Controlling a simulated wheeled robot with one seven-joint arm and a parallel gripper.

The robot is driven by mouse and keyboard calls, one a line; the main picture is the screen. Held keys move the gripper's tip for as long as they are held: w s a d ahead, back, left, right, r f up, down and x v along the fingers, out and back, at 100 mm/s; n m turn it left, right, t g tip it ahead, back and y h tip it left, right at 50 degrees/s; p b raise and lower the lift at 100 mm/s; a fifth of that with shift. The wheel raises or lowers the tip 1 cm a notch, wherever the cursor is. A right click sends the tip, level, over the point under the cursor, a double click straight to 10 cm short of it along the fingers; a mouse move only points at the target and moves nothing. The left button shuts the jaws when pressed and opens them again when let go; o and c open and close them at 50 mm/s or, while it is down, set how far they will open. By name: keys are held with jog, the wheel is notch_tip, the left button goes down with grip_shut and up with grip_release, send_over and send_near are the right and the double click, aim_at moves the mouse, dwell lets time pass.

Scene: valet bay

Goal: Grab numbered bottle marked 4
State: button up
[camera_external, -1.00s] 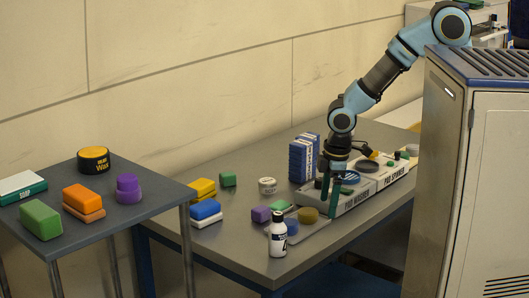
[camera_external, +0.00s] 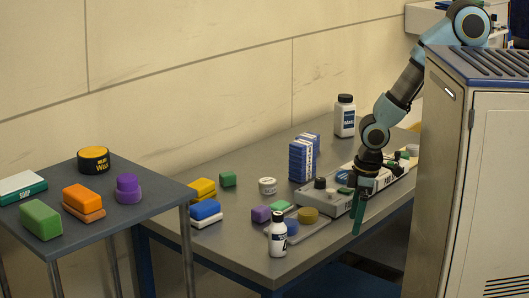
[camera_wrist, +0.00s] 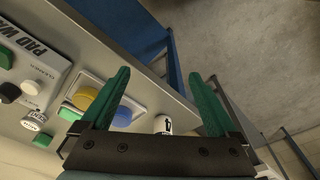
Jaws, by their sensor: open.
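A small white bottle with a black cap (camera_external: 278,238) stands upright near the front edge of the grey table; its dark marking looks like a 4. In the wrist view a white bottle (camera_wrist: 163,125) with a black-and-white label shows low between my fingers, partly hidden by the gripper body. My gripper (camera_external: 358,222) is open and empty, pointing down at the table's front edge, right of the bottle and apart from it. Its two green fingers (camera_wrist: 160,76) are spread wide in the wrist view.
A tray (camera_external: 318,228) with coloured pads lies just behind the bottle. The pad washer unit (camera_external: 340,205) is beside my gripper. Blue boxes (camera_external: 303,160) and a larger white bottle (camera_external: 345,117) stand farther back. A side table (camera_external: 150,215) is at left.

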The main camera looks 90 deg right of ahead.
jog(key=c, duration=0.4)
jog(key=shift+f, duration=0.1)
jog(key=m+t+h+b, duration=0.1)
jog(key=t+h+b, duration=0.1)
jog(key=t+b, duration=1.4)
send_near(276, 221)
jog(key=w+r+g+b, duration=0.2)
jog(key=g+b, duration=0.2)
jog(key=b+x, duration=0.2)
jog(key=x, duration=0.1)
jog(key=b+x, duration=0.2)
jog(key=x, duration=0.1)
jog(key=d+b+x, duration=0.1)
jog(key=b+x, duration=0.1)
jog(key=x, duration=0.2)
jog(key=shift+d+f, duration=0.1)
jog(key=shift+d, duration=0.05)
jog(key=shift+w+d+b, duration=0.1)
jog(key=shift+w+b, duration=0.25)
jog(key=shift+w, duration=0.1)
